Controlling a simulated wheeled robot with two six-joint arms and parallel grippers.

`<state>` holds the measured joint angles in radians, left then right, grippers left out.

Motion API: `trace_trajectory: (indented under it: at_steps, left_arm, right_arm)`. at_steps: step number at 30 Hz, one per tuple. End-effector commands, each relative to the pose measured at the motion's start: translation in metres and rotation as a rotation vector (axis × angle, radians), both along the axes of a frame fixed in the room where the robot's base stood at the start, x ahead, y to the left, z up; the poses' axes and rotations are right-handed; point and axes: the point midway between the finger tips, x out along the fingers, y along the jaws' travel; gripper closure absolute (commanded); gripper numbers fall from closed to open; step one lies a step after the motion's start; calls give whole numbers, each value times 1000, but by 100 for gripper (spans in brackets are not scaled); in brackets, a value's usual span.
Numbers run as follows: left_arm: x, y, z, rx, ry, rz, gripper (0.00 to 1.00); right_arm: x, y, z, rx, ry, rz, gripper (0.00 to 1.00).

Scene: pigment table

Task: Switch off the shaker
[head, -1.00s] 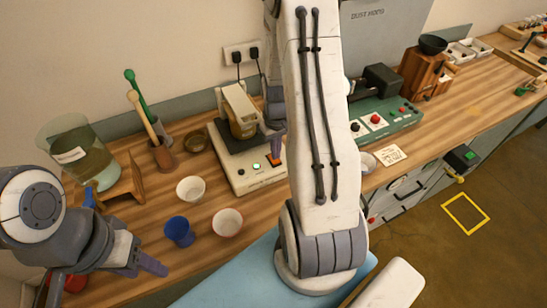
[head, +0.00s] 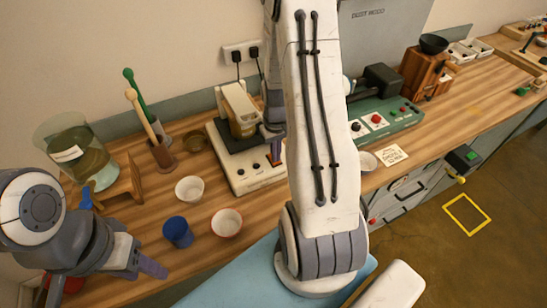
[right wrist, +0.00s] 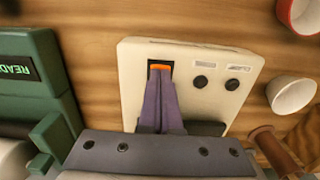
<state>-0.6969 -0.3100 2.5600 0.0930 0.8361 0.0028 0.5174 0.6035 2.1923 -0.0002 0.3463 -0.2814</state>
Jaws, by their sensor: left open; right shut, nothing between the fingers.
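The shaker (head: 245,182) is a cream box on the bench with a dark platform and a clamped amber jar (head: 243,126). It also shows in the right wrist view (right wrist: 135,75), with two dark round panel parts (right wrist: 200,82) and an orange rocker switch (right wrist: 159,67) in a black frame. My right gripper (right wrist: 160,76) is shut and empty, its fingertips at the switch, apparently touching it and hiding part of it. In the head view the right gripper (head: 275,158) is at the shaker's right front. My left gripper (head: 150,270) is open and empty at lower left.
A blue cup (head: 178,232) and two white bowls (head: 189,189) (head: 227,223) stand left of the shaker. A green machine (head: 385,122) with red buttons stands to its right. A glass jar (head: 75,150) on a wooden stand is at far left. My right arm hides the middle.

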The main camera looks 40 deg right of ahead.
Motion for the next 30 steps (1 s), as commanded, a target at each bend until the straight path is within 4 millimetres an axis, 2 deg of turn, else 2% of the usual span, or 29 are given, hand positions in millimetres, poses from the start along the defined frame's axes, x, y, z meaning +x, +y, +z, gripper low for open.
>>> trace_trajectory:
  at_steps: [7, 30]
  left_arm:
    - [0, 0, 6, 0, 0, -1, 50]
    - [0, 0, 59, 0, -1, -7, 50]
  right_arm:
    - [0, 0, 6, 0, -1, 0, 100]
    - [0, 0, 68, 0, -1, 0, 100]
